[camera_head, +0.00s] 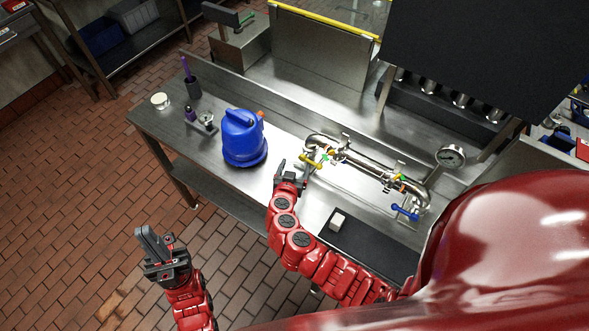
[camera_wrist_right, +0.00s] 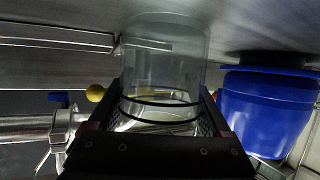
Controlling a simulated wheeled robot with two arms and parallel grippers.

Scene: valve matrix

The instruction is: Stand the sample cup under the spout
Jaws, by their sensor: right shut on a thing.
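My right gripper (camera_head: 291,174) is low over the steel counter, between the blue jug and the pipe assembly. In the right wrist view it is shut on the clear sample cup (camera_wrist_right: 165,55), which has dark rings round it. The cup's far end points towards the counter; whether it touches is unclear. The cup is hard to make out in the head view. The steel pipe (camera_head: 365,164) with its yellow-handled valve (camera_head: 310,164) is just right of this gripper; which opening is the spout is unclear. My left gripper (camera_head: 158,250) is off the counter, above the floor; its finger gap is unclear.
The blue jug (camera_head: 243,138) stands left of my right gripper and also shows in the wrist view (camera_wrist_right: 265,112). A gauge (camera_head: 451,157) and blue valve handle (camera_head: 405,212) are at the pipe's right. A black mat (camera_head: 365,248) bears a small pale block (camera_head: 338,221).

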